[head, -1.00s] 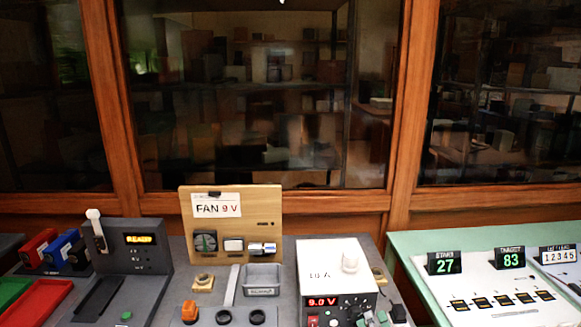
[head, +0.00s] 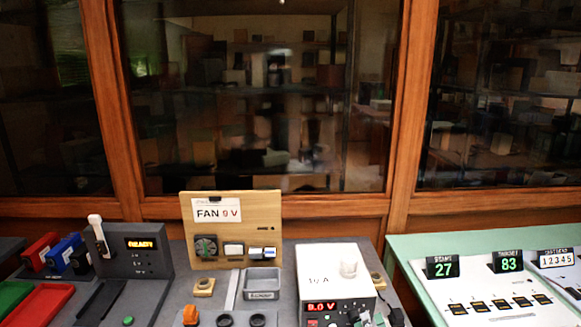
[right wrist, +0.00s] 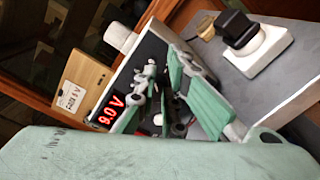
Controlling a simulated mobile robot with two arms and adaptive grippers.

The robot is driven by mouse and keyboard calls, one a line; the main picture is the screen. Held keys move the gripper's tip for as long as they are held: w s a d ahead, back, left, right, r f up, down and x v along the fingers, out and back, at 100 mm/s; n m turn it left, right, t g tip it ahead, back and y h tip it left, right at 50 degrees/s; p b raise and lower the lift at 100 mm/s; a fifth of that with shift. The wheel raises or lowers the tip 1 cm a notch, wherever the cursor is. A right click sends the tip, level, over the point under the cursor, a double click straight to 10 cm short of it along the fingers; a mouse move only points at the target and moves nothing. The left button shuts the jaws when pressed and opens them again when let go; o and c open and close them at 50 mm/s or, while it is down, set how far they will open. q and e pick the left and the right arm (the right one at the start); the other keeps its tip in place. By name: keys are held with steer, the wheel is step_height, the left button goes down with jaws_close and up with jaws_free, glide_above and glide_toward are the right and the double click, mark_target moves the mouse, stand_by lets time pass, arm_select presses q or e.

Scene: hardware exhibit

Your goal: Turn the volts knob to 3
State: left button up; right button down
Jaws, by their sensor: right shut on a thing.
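The white power supply box (head: 320,262) stands on the grey bench, with a dark front panel and a red display (head: 321,307) reading 9.0 V. The display also shows tilted in the right wrist view (right wrist: 112,110). My right gripper (head: 367,319), with green fingers, is at the right part of this front panel. In the right wrist view my gripper (right wrist: 168,88) is shut on a knob at the panel. The fingers mostly hide the knob, and its marks cannot be read. My left gripper is not in view.
A wooden board (head: 262,212) labelled FAN 9 V stands left of the supply. A grey device (head: 150,262) showing READY stands further left, beside red and green trays. A green table (head: 405,243) with counters is on the right. Glass cabinets stand behind.

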steer(key=shift+w+a+r, duration=0.1)
steer(key=shift+a+r, duration=0.2)
steer(key=shift+r, duration=0.25)
steer(key=shift+w+a+r, duration=0.1)
steer(key=shift+a+r, duration=0.15)
steer(key=shift+r, duration=0.4)
steer(key=shift+d+r+p, duration=0.15)
steer(key=shift+d+p, duration=0.05)
steer(key=shift+p, duration=0.2)
steer(key=s, duration=0.3)
steer(key=s+f, duration=0.1)
steer(key=s, duration=0.1)
steer(key=shift+s+d, duration=0.25)
steer(key=shift+s, duration=0.05)
